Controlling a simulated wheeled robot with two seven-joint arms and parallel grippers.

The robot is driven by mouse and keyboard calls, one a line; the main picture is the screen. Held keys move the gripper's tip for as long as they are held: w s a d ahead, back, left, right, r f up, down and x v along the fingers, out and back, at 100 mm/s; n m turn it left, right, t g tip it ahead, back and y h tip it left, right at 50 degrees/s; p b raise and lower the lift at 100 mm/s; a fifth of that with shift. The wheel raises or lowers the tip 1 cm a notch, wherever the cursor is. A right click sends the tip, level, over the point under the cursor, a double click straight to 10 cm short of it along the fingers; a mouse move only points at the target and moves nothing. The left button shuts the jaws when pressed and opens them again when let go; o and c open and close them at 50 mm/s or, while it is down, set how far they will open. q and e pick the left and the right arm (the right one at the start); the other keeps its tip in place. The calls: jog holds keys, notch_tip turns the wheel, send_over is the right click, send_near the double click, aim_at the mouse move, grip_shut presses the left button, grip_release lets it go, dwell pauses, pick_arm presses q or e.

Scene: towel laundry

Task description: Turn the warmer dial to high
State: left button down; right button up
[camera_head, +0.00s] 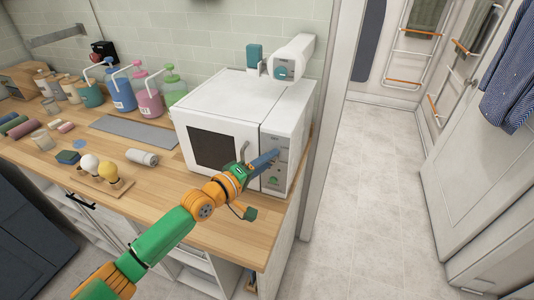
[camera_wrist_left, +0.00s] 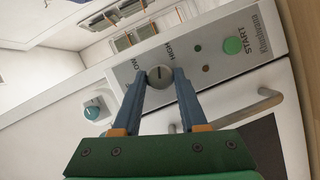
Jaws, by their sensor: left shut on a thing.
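The white towel warmer (camera_head: 220,105) stands on the wooden counter, its control panel on the right side of its front. In the left wrist view its small grey round dial (camera_wrist_left: 160,75) sits between my blue fingertips, with a HIGH label beside it and a second label partly readable. A short mark shows on the dial's face; its exact setting is hard to tell. My left gripper (camera_head: 273,156) reaches the panel and is shut on the dial. In the head view the fingers hide the dial. My right gripper is out of view.
The green START button (camera_wrist_left: 232,45) and the door handle (camera_wrist_left: 255,103) are close to my left fingers. Pump bottles (camera_head: 122,95) and bulbs on a wooden stand (camera_head: 95,184) occupy the counter to the left.

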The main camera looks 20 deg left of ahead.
pick_arm(q)
jog(key=shift+r+m+g+p, duration=0.15)
jog(key=shift+m+g+p, duration=0.25)
jog(key=shift+m, duration=0.4)
jog(key=shift+y, duration=0.4)
jog(key=shift+c, duration=2.3)
grip_release()
jog(key=b+v, duration=0.1)
jog(key=v, duration=0.6)
